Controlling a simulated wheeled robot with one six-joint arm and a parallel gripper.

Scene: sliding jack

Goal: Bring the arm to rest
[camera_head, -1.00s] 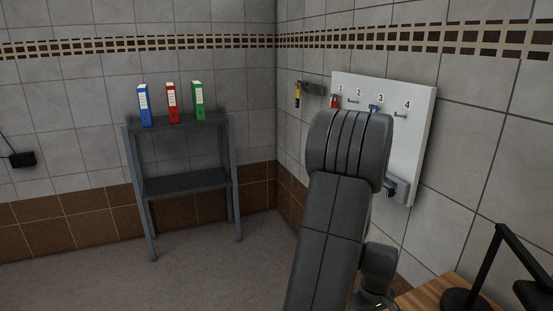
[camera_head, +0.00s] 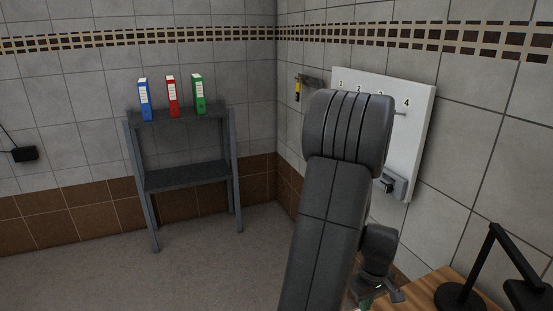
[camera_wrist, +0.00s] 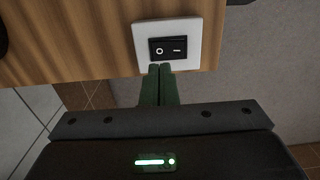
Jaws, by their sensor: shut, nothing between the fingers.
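My arm stands raised in the middle right of the head view, its upper link and rounded joint covering part of the white board. My gripper (camera_wrist: 159,72) shows in the wrist view with its two green fingers together and nothing between them. Its tips are close below a white switch plate with a black rocker switch (camera_wrist: 172,47), set at the edge of a wooden surface (camera_wrist: 80,35). I cannot tell whether the tips touch the plate. In the head view only a small part of the wrist shows, low beside the wooden table (camera_head: 440,286).
A white numbered board (camera_head: 417,130) hangs on the right wall, partly behind my arm. A black desk lamp (camera_head: 490,262) stands on the table. A grey shelf (camera_head: 185,178) with blue, red and green binders stands at the left. The floor before it is clear.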

